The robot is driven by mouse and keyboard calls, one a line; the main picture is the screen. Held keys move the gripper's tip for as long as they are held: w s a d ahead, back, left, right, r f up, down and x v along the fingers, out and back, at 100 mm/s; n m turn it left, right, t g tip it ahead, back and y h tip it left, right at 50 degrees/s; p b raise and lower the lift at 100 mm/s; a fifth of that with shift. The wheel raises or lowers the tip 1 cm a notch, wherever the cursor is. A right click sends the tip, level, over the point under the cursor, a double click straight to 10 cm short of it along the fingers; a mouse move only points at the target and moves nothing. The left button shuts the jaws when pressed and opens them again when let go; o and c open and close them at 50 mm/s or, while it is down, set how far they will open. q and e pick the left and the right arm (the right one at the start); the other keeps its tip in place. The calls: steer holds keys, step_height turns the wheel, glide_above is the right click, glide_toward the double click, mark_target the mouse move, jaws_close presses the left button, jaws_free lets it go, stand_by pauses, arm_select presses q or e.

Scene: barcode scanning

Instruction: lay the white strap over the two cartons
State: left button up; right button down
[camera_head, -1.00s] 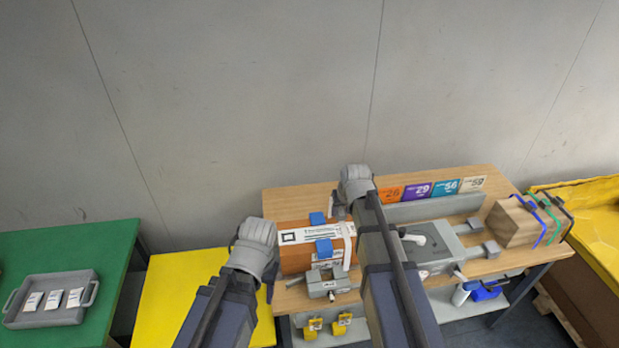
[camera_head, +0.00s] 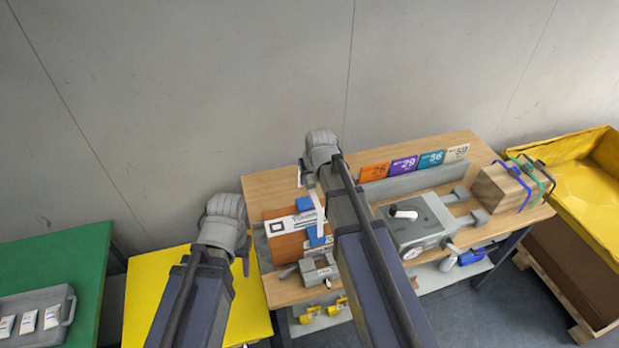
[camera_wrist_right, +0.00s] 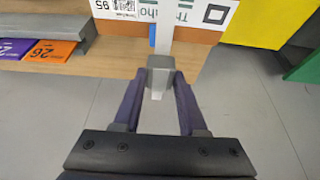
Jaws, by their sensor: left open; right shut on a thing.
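The brown cartons (camera_head: 284,249) with white printed labels sit at the table's left end; the seam between the two is hard to make out. Two blue pieces (camera_head: 316,237) lie on them. My right gripper (camera_head: 307,176) is above the cartons' far side. In the right wrist view it is shut on the white strap (camera_wrist_right: 158,94), whose band runs from the fingertips (camera_wrist_right: 160,66) towards the labelled cartons (camera_wrist_right: 205,32). The strap (camera_head: 319,213) is partly hidden by my right arm in the head view. My left gripper (camera_head: 240,262) is open beside the cartons' left end, its tips partly hidden.
A grey clamp-like block (camera_head: 319,271) stands in front of the cartons. A grey device (camera_head: 419,227) is to the right, with a wooden block (camera_head: 497,190) beyond. Coloured number cards (camera_head: 404,165) line the back. A yellow table (camera_head: 150,285) adjoins at left.

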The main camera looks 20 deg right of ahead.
steer(key=shift+s+f+b, duration=0.1)
steer(key=shift+f+b, duration=0.7)
steer(key=shift+f, duration=0.15)
step_height(320, 180, down, 14)
steer(key=b, duration=1.3)
steer(key=shift+r+b, duration=0.15)
steer(key=shift+b, duration=0.2)
steer(key=shift+c, duration=1.9)
jaws_free()
steer(key=shift+r, duration=0.15)
steer(key=p+v, duration=0.7)
steer(key=shift+s+r, duration=0.2)
steer(key=shift+r, duration=0.05)
